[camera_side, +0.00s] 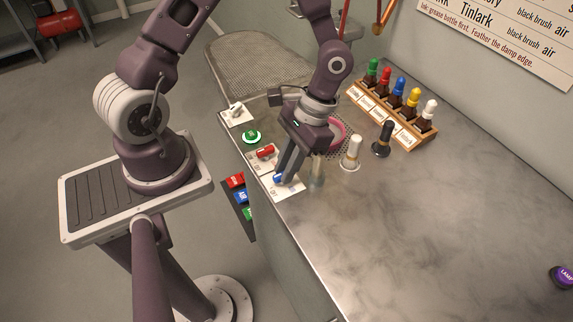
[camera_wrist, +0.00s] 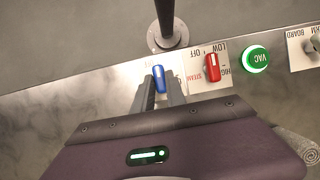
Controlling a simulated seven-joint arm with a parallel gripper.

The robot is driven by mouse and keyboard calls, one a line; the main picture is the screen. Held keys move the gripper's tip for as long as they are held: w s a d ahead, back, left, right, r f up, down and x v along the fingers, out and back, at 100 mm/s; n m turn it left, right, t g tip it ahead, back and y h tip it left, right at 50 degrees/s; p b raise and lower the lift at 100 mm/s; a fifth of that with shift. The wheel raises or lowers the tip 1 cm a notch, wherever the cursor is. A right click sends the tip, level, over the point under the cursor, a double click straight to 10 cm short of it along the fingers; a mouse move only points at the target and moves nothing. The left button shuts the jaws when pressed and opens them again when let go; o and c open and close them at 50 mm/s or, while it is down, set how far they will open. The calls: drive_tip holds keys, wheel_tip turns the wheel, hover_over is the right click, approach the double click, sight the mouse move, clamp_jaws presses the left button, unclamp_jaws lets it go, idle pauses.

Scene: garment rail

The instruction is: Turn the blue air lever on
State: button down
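The blue air lever (camera_side: 279,178) sits on a white label plate near the bench's front edge. It also shows in the wrist view (camera_wrist: 159,76), standing roughly upright in the picture. My gripper (camera_side: 284,176) reaches down to it. In the wrist view the two dark fingertips (camera_wrist: 160,91) stand on either side of the lever, with a narrow gap about as wide as the lever. I cannot tell whether they touch it. The fingers hide part of the lever and much of its plate, so its label is mostly unreadable.
A red lever (camera_side: 265,152), marked steam in the wrist view (camera_wrist: 211,68), is close beside the blue one. Beyond it are a green VAC button (camera_side: 251,137) and a board switch (camera_side: 236,112).

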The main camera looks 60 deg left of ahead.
drive_tip(key=shift+m, duration=0.4)
drive_tip(key=m, duration=0.1)
drive_tip(key=m+y, duration=0.1)
drive_tip(key=m, duration=0.2)
drive_tip(key=shift+d+y, duration=0.25)
drive_tip(key=shift+y, duration=0.15)
drive_tip(key=m, duration=0.2)
drive_tip(key=m+t+y, duration=0.1)
drive_tip(key=m, duration=0.1)
drive_tip(key=shift+s+d+m, duration=0.15)
drive_tip(key=shift+m, duration=0.15)
drive_tip(key=m+t, duration=0.1)
drive_tip(key=m, duration=0.1)
drive_tip(key=m+y, duration=0.1)
drive_tip(key=m, duration=0.1)
drive_tip(key=shift+s+d+t, duration=0.1)
drive_tip(key=shift+s+t, duration=0.05)
drive_tip(key=shift+t, duration=0.25)
drive_tip(key=shift+s+m+t+y, duration=0.15)
drive_tip(key=shift+m+t, duration=0.25)
drive_tip(key=shift+m, duration=0.7)
drive_tip(key=shift+m+t+y, duration=0.15)
drive_tip(key=shift+m+t, duration=0.25)
drive_tip(key=shift+m, duration=0.7)
drive_tip(key=c, duration=1.4)
unclamp_jaws()
drive_tip(key=shift+o, duration=0.2)
drive_tip(key=shift+r, duration=0.1)
